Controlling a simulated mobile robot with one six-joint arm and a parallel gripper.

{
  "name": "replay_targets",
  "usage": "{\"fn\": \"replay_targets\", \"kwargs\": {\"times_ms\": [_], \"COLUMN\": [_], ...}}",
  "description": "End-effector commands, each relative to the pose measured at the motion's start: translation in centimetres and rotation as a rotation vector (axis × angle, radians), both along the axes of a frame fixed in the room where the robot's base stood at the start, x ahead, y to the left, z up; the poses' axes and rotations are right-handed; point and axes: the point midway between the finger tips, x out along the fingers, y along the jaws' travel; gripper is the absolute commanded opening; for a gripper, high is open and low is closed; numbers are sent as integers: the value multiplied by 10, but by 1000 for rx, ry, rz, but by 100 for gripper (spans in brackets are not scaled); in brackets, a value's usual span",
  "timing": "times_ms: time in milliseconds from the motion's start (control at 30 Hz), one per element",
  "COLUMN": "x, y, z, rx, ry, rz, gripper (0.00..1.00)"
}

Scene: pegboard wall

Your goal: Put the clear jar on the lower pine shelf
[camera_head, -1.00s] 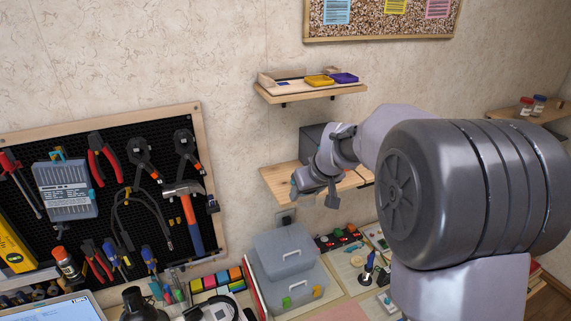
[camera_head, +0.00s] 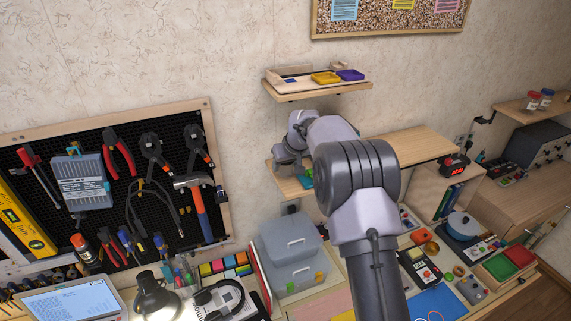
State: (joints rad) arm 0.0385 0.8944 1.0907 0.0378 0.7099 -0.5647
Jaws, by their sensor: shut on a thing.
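My gripper (camera_head: 290,166) is at the left end of the lower pine shelf (camera_head: 272,174), small and turned away from the camera. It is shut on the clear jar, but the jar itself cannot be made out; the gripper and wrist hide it. I cannot tell whether the jar touches the shelf. A small blue-green item (camera_head: 306,181) shows on the shelf beside the gripper.
The upper shelf (camera_head: 320,90) with yellow and purple trays hangs just above my wrist. A pegboard of tools (camera_head: 110,180) is at left. Grey bins (camera_head: 290,255) stand below. Two lidded jars (camera_head: 537,100) stand on a far right shelf.

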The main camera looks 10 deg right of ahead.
Motion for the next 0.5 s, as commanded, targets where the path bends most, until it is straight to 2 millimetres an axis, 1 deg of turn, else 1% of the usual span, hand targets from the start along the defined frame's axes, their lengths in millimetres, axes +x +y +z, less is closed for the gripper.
{"fn": "replay_targets", "kwargs": {"times_ms": [33, 100, 300, 433, 467, 500], "x": [0, 0, 0, 0, 0, 0], "y": [0, 0, 0, 0, 0, 0], "z": [-6, -11, -11, -15, -15, -14], "rx": [1, 0, 0, 0, 0, 0], "ry": [0, -2, -2, -2, -2, -2], "rz": [0, 0, 0, 0, 0, 0], "gripper": [0, 0, 0, 0, 54, 62]}}
